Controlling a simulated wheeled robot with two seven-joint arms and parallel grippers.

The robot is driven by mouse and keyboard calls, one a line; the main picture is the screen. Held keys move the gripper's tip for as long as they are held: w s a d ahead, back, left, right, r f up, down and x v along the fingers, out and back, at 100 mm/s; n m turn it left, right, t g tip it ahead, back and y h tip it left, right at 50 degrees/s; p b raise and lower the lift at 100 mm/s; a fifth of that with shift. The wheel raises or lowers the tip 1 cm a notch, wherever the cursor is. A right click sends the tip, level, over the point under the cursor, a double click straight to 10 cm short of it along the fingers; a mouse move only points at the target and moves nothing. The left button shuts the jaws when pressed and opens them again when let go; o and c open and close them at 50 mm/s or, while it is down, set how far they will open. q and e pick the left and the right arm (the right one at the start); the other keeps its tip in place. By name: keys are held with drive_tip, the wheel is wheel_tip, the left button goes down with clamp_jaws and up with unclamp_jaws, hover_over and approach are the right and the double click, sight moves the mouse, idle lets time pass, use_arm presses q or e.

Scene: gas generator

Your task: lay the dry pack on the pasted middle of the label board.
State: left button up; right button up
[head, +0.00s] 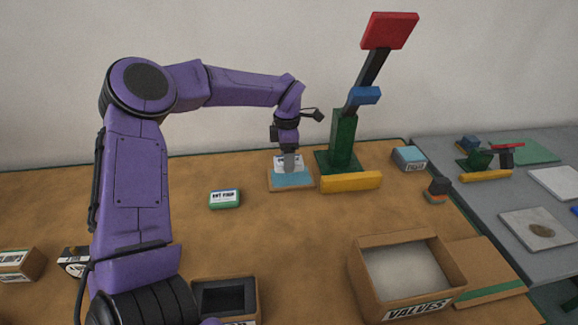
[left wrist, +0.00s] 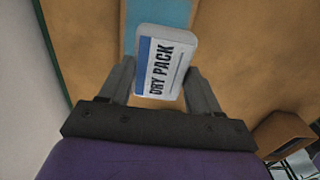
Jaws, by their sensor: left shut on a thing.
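The dry pack (left wrist: 163,66) is a white pack with a blue band and the words DRY PACK. My left gripper (head: 289,168) is shut on it, one finger on each side in the left wrist view. The pack's white face (head: 279,162) shows partly behind the finger in the head view. The label board (head: 302,187) is a tan board with a light blue pasted middle (head: 290,178). The pack is over the board's far part; whether they touch I cannot tell. My right gripper is not in view.
A green stand (head: 341,143) with a red top and a yellow bar (head: 351,182) is close to the board's right. A green-and-white pack (head: 225,198) lies left of it. An open VALVES carton (head: 440,262) is front right. The brown table between is clear.

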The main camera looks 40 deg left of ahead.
sight(289, 177)
use_arm(q)
drive_tip(key=shift+w+a+f, duration=0.1)
drive_tip(key=shift+w+f, duration=0.15)
drive_tip(key=shift+f, duration=0.55)
drive_tip(key=shift+w+a+f, duration=0.1)
drive_tip(key=shift+w+f, duration=0.1)
drive_tip(key=shift+f, duration=0.6)
drive_tip(key=shift+w+a+f, duration=0.1)
drive_tip(key=shift+w+f, duration=0.15)
drive_tip(key=shift+f, duration=0.55)
drive_tip(key=o, duration=1)
drive_tip(key=shift+f, duration=0.1)
drive_tip(key=shift+o, duration=0.2)
wheel_tip(289, 177, up, 12)
drive_tip(key=shift+r, duration=0.2)
